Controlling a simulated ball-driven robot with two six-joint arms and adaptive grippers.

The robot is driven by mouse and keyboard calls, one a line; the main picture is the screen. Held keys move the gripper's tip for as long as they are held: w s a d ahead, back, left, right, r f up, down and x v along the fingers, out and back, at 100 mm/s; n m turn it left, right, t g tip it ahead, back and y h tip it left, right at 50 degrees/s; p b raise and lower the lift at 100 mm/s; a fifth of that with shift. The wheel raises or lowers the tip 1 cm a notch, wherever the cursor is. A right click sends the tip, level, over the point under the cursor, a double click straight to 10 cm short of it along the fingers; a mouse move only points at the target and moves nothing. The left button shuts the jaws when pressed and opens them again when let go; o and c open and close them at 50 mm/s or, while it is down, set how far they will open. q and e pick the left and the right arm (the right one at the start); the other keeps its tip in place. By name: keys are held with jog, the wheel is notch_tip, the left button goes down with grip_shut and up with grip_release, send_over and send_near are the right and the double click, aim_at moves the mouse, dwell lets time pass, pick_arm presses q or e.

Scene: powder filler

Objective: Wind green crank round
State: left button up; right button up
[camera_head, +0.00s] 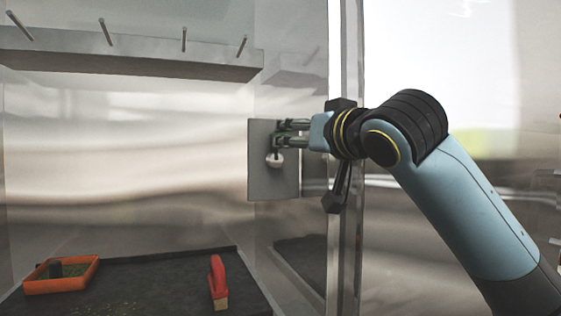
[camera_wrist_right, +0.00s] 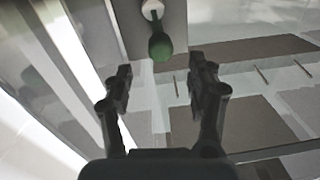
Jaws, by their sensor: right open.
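The crank has a green knob (camera_wrist_right: 160,46) and a white hub (camera_wrist_right: 153,9), both in the right wrist view. In the head view the white hub (camera_head: 274,160) sits on a grey plate (camera_head: 272,185); the green knob is largely hidden behind my fingers there. My right gripper (camera_head: 281,133) reaches in from the right, just above the hub. In the right wrist view its two fingers (camera_wrist_right: 160,76) are spread apart. The green knob lies ahead of and between them, with gaps on both sides. My left gripper is not in view.
Inside the clear-walled cabinet, a grey shelf (camera_head: 120,58) with several pegs spans the upper back. An orange tray (camera_head: 62,287) and a red-handled brush (camera_head: 217,278) rest on the dark floor (camera_head: 150,285). A vertical metal post (camera_head: 347,270) stands beside my right wrist.

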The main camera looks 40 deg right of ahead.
jog(key=w, duration=0.3)
jog(key=w+d, duration=0.1)
jog(key=w, duration=0.3)
jog(key=shift+w+d+r, duration=0.1)
jog(key=shift+w+d, duration=0.05)
jog(key=shift+d, duration=0.05)
jog(key=shift+w+d, duration=0.15)
jog(key=shift+w, duration=0.35)
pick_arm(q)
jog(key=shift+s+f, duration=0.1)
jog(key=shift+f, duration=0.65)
pick_arm(e)
grip_shut()
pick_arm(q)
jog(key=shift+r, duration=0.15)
